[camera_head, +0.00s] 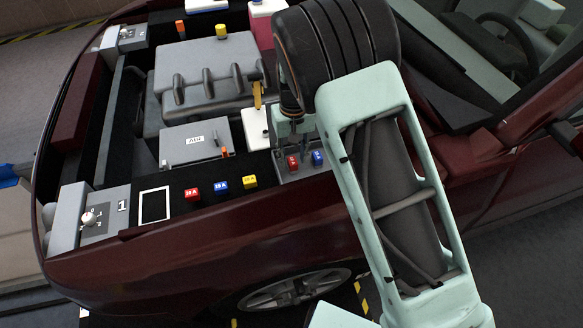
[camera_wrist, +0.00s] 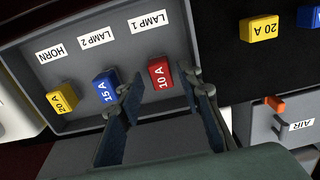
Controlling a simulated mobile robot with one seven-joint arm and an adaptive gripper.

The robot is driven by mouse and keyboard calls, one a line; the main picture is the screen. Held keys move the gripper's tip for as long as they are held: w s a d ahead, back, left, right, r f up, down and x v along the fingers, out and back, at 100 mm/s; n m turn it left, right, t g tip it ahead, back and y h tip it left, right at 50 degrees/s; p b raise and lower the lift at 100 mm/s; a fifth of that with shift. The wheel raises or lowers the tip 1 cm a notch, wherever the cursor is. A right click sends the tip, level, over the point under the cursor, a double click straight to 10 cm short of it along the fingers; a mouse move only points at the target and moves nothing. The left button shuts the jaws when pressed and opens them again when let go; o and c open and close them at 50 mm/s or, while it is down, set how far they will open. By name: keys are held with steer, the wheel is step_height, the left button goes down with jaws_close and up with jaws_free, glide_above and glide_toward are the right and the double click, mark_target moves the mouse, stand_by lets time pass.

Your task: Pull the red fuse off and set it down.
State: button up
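The red fuse (camera_wrist: 160,73), marked 10 A, sits in the grey panel under the LAMP 1 label in the wrist view. It also shows in the head view (camera_head: 293,163). My gripper (camera_wrist: 163,84) is open, with one finger on each side of the red fuse and gaps visible between the fingers and the fuse. In the head view my gripper (camera_head: 296,124) is just above the panel, its fingers partly hidden. A blue fuse (camera_wrist: 105,86), marked 15 A, sits close to the left finger under LAMP 2. A yellow fuse (camera_wrist: 62,98), marked 20 A, sits under HORN.
Separate red (camera_head: 192,194), blue (camera_head: 221,186) and yellow (camera_head: 249,181) fuses stand on the black ledge. A white-outlined square (camera_head: 154,205) lies clear left of them. A grey AIR box (camera_head: 195,143) with an orange tab stands behind the ledge.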

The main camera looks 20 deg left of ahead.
steer(key=shift+f, duration=0.8)
steer(key=shift+s, duration=0.1)
jaws_close()
